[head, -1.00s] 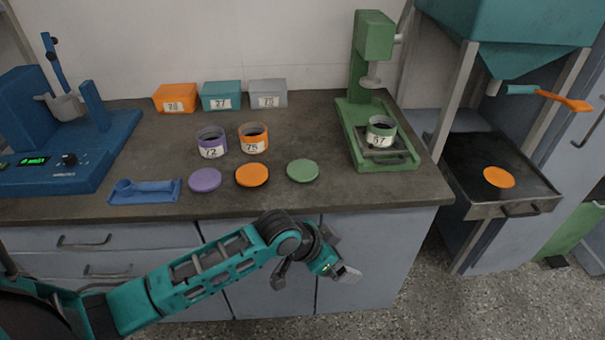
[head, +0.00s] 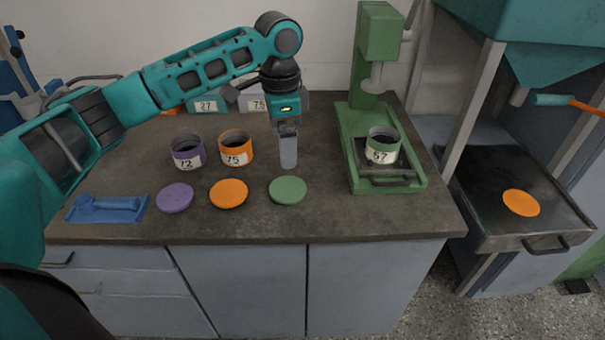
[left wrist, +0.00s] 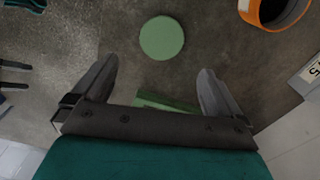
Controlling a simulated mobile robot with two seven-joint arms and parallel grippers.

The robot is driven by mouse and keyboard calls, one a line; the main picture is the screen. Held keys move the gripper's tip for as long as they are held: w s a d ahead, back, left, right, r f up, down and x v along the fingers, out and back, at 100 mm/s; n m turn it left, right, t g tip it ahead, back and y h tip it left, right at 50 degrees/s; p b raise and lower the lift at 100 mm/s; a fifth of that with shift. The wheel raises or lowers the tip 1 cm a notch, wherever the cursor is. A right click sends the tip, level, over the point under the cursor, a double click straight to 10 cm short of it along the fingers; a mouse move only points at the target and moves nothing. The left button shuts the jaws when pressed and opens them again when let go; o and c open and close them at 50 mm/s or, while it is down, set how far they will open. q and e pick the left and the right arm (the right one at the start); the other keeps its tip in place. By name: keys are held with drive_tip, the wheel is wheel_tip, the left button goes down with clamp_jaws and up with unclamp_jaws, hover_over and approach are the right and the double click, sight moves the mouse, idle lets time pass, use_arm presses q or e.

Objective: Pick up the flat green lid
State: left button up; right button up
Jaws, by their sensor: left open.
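The flat green lid (head: 288,190) lies on the dark countertop, right of the orange lid (head: 228,193) and purple lid (head: 175,198). It also shows in the left wrist view (left wrist: 162,38), ahead of the fingers and roughly between their lines. My left gripper (head: 288,160) points down above the counter, just behind the green lid in the head view. In the left wrist view its two fingers (left wrist: 156,88) are spread wide with nothing between them. My right gripper is in neither view.
A purple jar marked 72 (head: 187,153) and an orange jar marked 75 (head: 236,148) stand left of my gripper. A green press (head: 352,150) holding a jar marked 57 (head: 383,147) stands to the right. A blue holder (head: 107,208) lies at the left.

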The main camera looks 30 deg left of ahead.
use_arm(q)
drive_tip(key=f, duration=0.1)
drive_tip(key=b, duration=0.1)
hover_over(287, 188)
wheel_tip(287, 188, down, 6)
drive_tip(key=shift+r, duration=0.1)
drive_tip(key=shift+f, duration=0.5)
wheel_tip(287, 188, down, 5)
drive_tip(key=shift+b, duration=0.7)
drive_tip(key=shift+c, duration=0.3)
drive_tip(key=c, duration=0.7)
drive_tip(key=shift+r, duration=0.2)
